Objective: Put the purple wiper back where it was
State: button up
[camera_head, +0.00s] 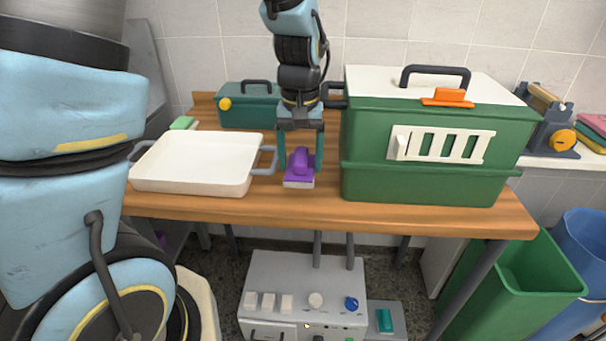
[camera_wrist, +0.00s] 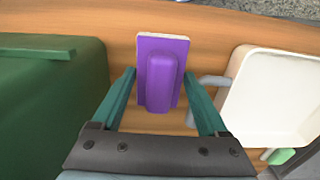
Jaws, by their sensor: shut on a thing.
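The purple wiper (camera_head: 301,163) has a purple grip on a pale pad and is near the front of the wooden table (camera_head: 420,215), between the white tray and the green kennel box. My gripper (camera_head: 300,168) points down with its teal fingers on either side of the wiper, shut on it. In the wrist view, the wiper (camera_wrist: 160,78) sits upright between the two fingertips (camera_wrist: 158,72), its pale pad edge showing at the top. I cannot tell whether the pad touches the table or hangs just above it.
The white tray (camera_head: 195,182) with grey handles stands close on the left. The large green box (camera_head: 365,150) with a white lid stands close on the right. A teal box (camera_head: 235,117) is behind. A sponge-like green block (camera_head: 183,123) lies behind the tray. Bins (camera_head: 530,290) stand right, below.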

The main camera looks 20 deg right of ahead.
aim_at(300, 176)
jog(key=shift+f, duration=2.2)
jog(key=o, duration=1.1)
jog(key=shift+f, duration=0.1)
notch_tip(300, 176, up, 12)
jog(key=shift+a+r+b, duration=0.1)
jog(key=shift+b, duration=0.2)
jog(key=a+f+n, duration=0.1)
jog(key=a+f, duration=0.1)
jog(key=a, duration=0.6)
jog(key=w+a+f+n+t, duration=0.1)
jog(key=a, duration=0.7)
jog(key=a+f+n, duration=0.1)
jog(key=a+f, duration=0.1)
jog(key=a, duration=0.7)
jog(key=shift+w+a+f+n+t, duration=0.1)
jog(key=shift+w+f+n+t, duration=0.05)
jog(key=shift+f+n+t, duration=0.2)
jog(key=shift+r, duration=0.1)
